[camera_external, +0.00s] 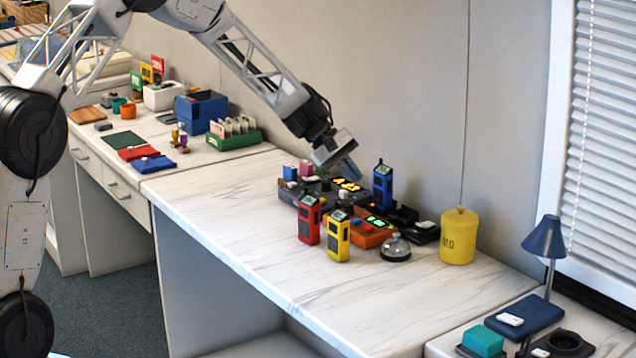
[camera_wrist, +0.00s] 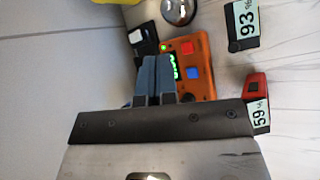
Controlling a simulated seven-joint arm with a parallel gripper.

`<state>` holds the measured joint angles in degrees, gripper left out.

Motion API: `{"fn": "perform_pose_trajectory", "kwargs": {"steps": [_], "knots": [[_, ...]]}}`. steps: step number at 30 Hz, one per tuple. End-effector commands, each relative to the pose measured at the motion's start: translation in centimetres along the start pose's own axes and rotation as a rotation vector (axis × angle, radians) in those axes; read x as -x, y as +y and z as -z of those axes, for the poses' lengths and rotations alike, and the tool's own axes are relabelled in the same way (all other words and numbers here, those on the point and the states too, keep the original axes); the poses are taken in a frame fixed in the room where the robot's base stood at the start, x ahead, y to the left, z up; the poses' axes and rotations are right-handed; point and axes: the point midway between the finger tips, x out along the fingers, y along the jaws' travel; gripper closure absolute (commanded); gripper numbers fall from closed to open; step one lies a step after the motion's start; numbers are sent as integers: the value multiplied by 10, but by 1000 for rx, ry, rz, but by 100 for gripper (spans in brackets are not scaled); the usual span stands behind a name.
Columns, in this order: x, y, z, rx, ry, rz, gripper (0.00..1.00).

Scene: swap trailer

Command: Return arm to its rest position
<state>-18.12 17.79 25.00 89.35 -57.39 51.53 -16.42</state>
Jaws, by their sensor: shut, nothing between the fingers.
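My gripper (camera_external: 350,168) is in the air above the group of devices on the white marbled desk (camera_external: 220,200). Its fingers are together and empty. In the wrist view my gripper's fingertips (camera_wrist: 155,62) show shut in front of an orange device (camera_wrist: 202,66) with a green display, a red button and a blue button. My arm reaches in from the upper left in the external view, bent and stretched out over the desk.
Near my gripper stand a blue radio (camera_external: 382,186), a red radio (camera_external: 308,221), a yellow radio (camera_external: 339,237), a silver bell (camera_external: 396,248) and a yellow canister (camera_external: 458,238). A wall runs behind. The desk's front left is clear. A blue lamp (camera_external: 545,238) stands at right.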

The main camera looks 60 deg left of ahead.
Motion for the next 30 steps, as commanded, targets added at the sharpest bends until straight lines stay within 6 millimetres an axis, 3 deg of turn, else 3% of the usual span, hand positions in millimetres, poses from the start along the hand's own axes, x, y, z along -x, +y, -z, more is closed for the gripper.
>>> {"fn": "perform_pose_trajectory", "kwargs": {"steps": [3,15,30], "knots": [[18,-2,-37,-70,7,31,100],[75,-30,-150,-301,33,143,100],[140,-97,-272,-586,70,280,100]]}}
